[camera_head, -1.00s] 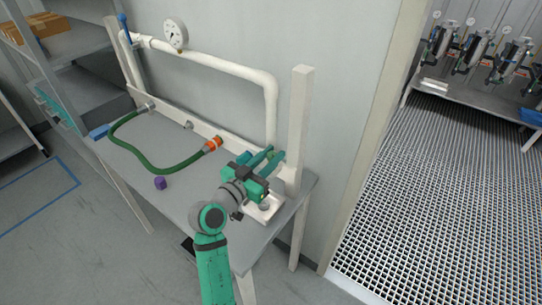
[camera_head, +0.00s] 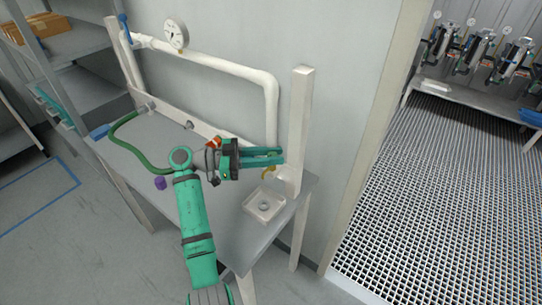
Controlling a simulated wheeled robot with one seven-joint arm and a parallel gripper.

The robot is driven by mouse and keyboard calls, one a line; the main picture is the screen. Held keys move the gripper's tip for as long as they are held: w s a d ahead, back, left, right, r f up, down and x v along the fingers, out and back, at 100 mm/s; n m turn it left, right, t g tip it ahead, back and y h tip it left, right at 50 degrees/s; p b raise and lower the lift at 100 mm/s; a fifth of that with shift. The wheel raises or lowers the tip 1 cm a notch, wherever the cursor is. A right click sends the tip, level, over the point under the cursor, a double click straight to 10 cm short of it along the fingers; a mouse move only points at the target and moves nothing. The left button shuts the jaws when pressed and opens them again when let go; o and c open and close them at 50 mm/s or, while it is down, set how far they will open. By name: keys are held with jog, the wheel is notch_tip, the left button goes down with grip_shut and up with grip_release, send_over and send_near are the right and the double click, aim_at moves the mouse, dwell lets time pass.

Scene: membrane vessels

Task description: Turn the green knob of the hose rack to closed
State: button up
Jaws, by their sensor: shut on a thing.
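The hose rack has a white pipe (camera_head: 225,66) that runs across and down its right side to the bench. My gripper (camera_head: 282,155) reaches right from its dark body, its green fingers level at the pipe's lower right end beside the white post (camera_head: 299,125). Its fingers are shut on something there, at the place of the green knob. I cannot make the knob out from the green fingers, so its turn position is hidden. A small yellow spout (camera_head: 268,172) shows just below the fingertips, above a square white tray (camera_head: 265,203).
A green hose (camera_head: 128,150) lies on the bench at left; its orange coupling (camera_head: 214,142) is partly behind my gripper. A blue lever (camera_head: 123,22) and a gauge (camera_head: 176,34) sit high on the rack. A purple block (camera_head: 160,183) is near the front edge.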

jog(key=shift+m+g, duration=0.5)
jog(key=shift+g, duration=0.5)
jog(key=shift+d+f+g, duration=0.1)
jog(key=shift+f+g, duration=0.05)
jog(key=shift+g, duration=0.15)
jog(key=o, duration=1.1)
jog(key=shift+c, duration=0.2)
jog(key=shift+a, duration=0.45)
jog(key=a, duration=1)
jog(key=shift+w, duration=0.3)
